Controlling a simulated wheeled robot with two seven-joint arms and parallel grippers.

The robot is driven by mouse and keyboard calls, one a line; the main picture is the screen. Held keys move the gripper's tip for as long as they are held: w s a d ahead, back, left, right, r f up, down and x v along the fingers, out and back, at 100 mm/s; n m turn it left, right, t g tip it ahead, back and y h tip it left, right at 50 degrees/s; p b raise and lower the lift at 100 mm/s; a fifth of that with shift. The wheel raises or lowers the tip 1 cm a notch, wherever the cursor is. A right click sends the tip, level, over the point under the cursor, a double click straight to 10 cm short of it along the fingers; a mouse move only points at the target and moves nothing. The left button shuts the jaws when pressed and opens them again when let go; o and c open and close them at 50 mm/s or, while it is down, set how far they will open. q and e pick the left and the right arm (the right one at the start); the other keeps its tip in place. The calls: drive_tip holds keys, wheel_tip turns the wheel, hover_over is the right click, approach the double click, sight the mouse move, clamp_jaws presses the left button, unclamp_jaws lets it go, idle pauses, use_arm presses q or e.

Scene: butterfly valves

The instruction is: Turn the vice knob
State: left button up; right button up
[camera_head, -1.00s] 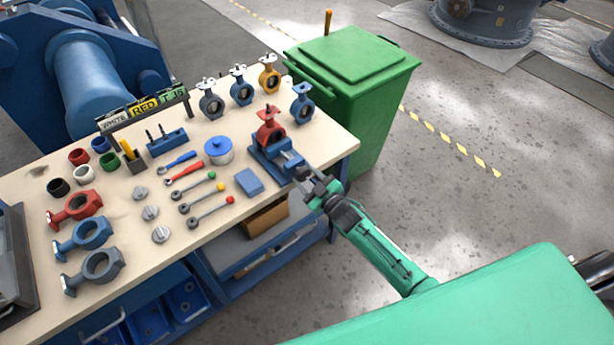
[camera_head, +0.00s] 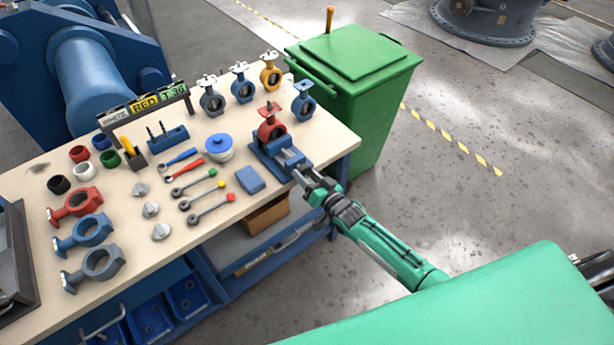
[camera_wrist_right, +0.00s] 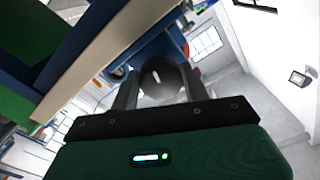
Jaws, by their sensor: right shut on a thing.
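The blue vice (camera_head: 268,160) sits at the right front of the workbench, with a red butterfly valve (camera_head: 270,128) upright at its far end. My right gripper (camera_head: 309,180) is at the vice's near end, over the table edge. In the wrist view, my right gripper (camera_wrist_right: 158,90) has its two fingers on either side of the dark round vice knob (camera_wrist_right: 158,76), shut on it. A light slot mark shows on the knob's face. In the head view the knob is hidden by the gripper. My left gripper is not in view.
The workbench (camera_head: 140,215) holds several valves, wrenches, caps and a blue-lidded pot (camera_head: 218,149). A blue box (camera_head: 249,180) lies left of the vice. A green bin (camera_head: 355,80) stands behind the bench's right end.

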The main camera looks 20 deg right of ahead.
drive_tip(key=shift+f+m, duration=0.1)
drive_tip(key=shift+m, duration=0.5)
drive_tip(key=o, duration=1)
drive_tip(key=shift+s+d, duration=0.2)
drive_tip(key=shift+s, duration=0.4)
drive_tip(key=b+v, duration=0.2)
drive_tip(key=v, duration=1)
drive_tip(key=shift+s, duration=0.25)
